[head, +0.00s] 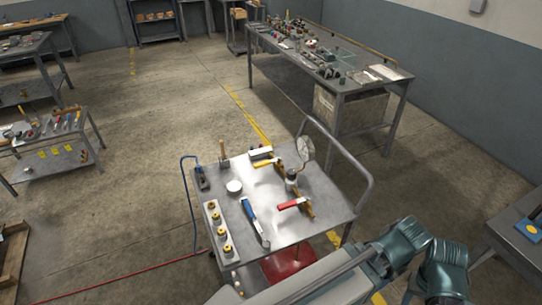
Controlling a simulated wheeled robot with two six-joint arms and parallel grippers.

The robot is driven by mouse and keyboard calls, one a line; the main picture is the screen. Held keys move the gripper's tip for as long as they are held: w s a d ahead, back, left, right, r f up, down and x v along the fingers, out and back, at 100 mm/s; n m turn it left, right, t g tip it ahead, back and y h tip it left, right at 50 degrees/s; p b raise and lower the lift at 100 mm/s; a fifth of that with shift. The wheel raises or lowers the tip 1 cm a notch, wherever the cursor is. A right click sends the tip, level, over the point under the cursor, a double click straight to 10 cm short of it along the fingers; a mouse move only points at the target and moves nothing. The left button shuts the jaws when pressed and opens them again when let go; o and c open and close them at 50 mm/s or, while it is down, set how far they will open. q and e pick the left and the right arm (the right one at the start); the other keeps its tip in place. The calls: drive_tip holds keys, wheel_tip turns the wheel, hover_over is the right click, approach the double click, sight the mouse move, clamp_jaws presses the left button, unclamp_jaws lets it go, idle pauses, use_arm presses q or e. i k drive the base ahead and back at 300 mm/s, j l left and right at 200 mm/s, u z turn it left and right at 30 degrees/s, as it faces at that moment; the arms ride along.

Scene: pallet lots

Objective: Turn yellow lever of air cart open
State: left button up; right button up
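The air cart (325,198) stands in the lower middle of the head view, with a grey metal top and a bent tube handle at its right. The yellow lever (265,162) lies near the back of the top, at the far end of a brass pipe (308,211). A lever with a red grip (291,203) sits near the pipe's front end. A round gauge (305,148) stands at the back right. Teal and dark links of my arm show at the lower right, apart from the levers. Neither gripper can be made out.
A red hose (120,280) crosses the floor at left. A cluttered workbench (394,88) stands behind. Floor left of the cart is mostly clear.

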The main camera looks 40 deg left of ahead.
sight(265, 163)
drive_tip(key=u, duration=1.5)
drive_tip(key=i+z, duration=0.25)
drive_tip(key=z, duration=0.25)
drive_tip(key=i+z, duration=0.2)
drive_tip(key=z, duration=0.25)
